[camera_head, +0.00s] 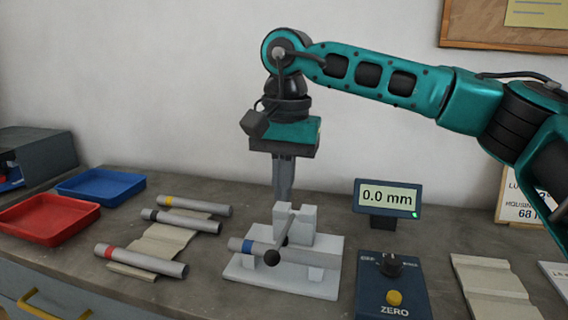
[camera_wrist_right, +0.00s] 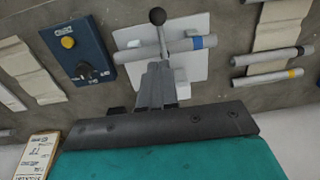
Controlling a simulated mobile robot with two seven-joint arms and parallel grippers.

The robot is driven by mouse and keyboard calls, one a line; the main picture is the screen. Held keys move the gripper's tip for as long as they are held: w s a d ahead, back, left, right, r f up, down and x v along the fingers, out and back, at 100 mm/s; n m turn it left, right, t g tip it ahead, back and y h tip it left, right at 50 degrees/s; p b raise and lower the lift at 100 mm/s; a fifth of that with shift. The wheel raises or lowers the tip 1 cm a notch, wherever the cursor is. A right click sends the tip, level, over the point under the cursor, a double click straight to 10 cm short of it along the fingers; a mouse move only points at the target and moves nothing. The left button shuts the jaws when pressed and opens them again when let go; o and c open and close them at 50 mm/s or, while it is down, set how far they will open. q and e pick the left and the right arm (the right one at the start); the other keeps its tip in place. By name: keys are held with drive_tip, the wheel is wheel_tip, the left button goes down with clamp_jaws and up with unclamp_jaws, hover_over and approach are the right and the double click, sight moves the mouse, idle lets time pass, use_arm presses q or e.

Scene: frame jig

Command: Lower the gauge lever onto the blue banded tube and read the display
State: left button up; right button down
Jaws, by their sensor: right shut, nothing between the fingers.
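The gauge stand (camera_head: 240,272) is a pale block on a white plate. The blue banded tube (camera_head: 310,257) lies across it, its blue band near the left end. The gauge lever (camera_head: 283,232), with a black knob (camera_head: 271,257), slants across the front of the tube; I cannot tell whether it touches. The wrist view also shows the knob (camera_wrist_right: 157,16) and tube (camera_wrist_right: 183,46). The display (camera_head: 388,197) reads 0.0 mm, with a green light. My right gripper (camera_head: 283,200) is shut and empty, pointing down at the gauge's upright block, partly hidden by it. My left gripper is not in view.
Left of the gauge, yellow (camera_head: 195,206), black (camera_head: 181,220) and red (camera_head: 141,261) banded tubes lie on pale rests. Red (camera_head: 45,236) and blue (camera_head: 88,197) trays stand further left. A ZERO control box (camera_head: 394,280) stands right of the gauge, an empty rest (camera_head: 492,284) beyond it.

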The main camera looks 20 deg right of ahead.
sight(275, 250)
drive_tip(key=f, duration=0.4)
drive_tip(key=s+a+f, duration=0.1)
drive_tip(key=f, duration=0.1)
drive_tip(key=shift+a, duration=0.1)
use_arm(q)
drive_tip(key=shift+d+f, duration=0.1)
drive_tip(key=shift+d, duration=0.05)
use_arm(e)
drive_tip(key=shift+s+a+f, duration=0.35)
drive_tip(key=shift+s+f, duration=0.05)
drive_tip(key=shift+f, duration=0.15)
